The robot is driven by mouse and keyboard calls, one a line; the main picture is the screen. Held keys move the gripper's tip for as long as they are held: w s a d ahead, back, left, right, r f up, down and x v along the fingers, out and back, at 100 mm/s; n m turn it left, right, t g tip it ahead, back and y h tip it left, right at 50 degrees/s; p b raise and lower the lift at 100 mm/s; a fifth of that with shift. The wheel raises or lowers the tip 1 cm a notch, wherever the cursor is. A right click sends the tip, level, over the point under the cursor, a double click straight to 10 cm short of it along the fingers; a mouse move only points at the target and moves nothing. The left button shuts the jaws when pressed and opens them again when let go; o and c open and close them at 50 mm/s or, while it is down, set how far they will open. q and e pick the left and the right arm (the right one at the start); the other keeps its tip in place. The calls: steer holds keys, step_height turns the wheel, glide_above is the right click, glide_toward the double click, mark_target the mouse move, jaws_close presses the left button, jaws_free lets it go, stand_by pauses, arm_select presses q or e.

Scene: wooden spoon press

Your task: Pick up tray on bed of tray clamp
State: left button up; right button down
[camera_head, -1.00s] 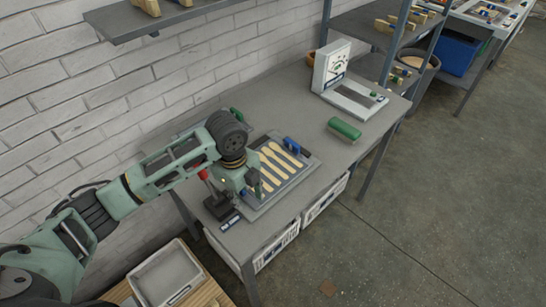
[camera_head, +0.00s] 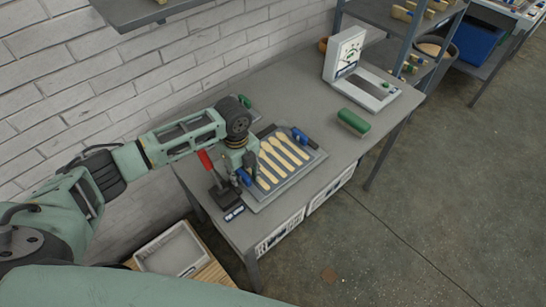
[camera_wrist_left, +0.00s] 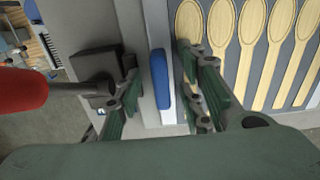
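The tray (camera_head: 313,157) lies on the grey bed of the tray clamp (camera_head: 258,207), with several wooden spoons (camera_head: 284,158) side by side in it. It has a blue handle (camera_head: 300,135) at its far end and another blue handle (camera_head: 245,178) at its near end. The clamp's red lever (camera_head: 206,160) stands beside the near end. My left gripper (camera_head: 248,180) points down at the near handle. In the left wrist view, its two fingers (camera_wrist_left: 163,92) are open, one on each side of the blue handle (camera_wrist_left: 160,80), with gaps visible. My right gripper is not in view.
A green object (camera_head: 353,122) and a white-faced device with a dial (camera_head: 345,55) stand farther along the table (camera_head: 285,105). A brick wall runs behind. A grey bin (camera_head: 172,250) sits low at the lower left. Shelves stand at the upper right.

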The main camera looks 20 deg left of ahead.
arm_select(q)
jaws_close()
stand_by(0.3)
steer(key=shift+w+r, duration=0.1)
steer(key=shift+r, duration=0.05)
stand_by(0.3)
